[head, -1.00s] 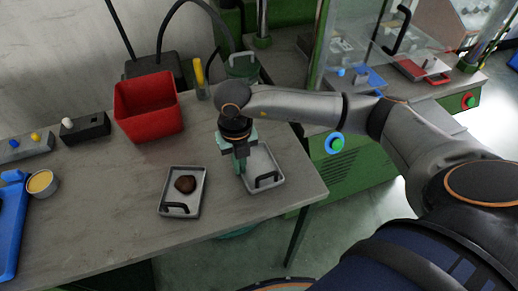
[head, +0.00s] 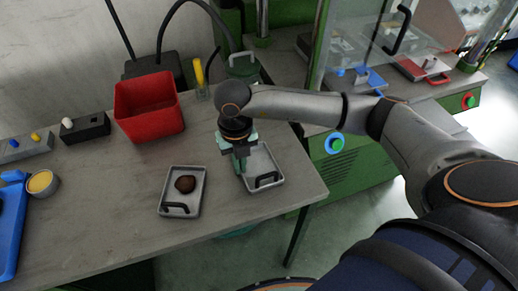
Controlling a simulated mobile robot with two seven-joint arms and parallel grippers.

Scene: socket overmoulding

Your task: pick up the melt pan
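Two shallow grey pans with dark handles lie side by side near the table's front edge in the head view. The left pan (head: 166,208) holds a dark brown lump (head: 185,184). The right pan (head: 274,160) is partly hidden by my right gripper; no lump shows in its visible part. The frames do not label which is the melt pan. My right gripper (head: 241,166) points down over the left side of the right pan, its greenish fingers near that rim. Whether they touch or grip the rim cannot be told. My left gripper is not in view.
A red bin (head: 148,107) stands behind the pans. A yellow-handled tool in a holder (head: 201,90) and a green canister (head: 242,66) stand at the back. A cup (head: 42,184) and a blue tray (head: 12,225) are at left. Bare table lies left of the pans.

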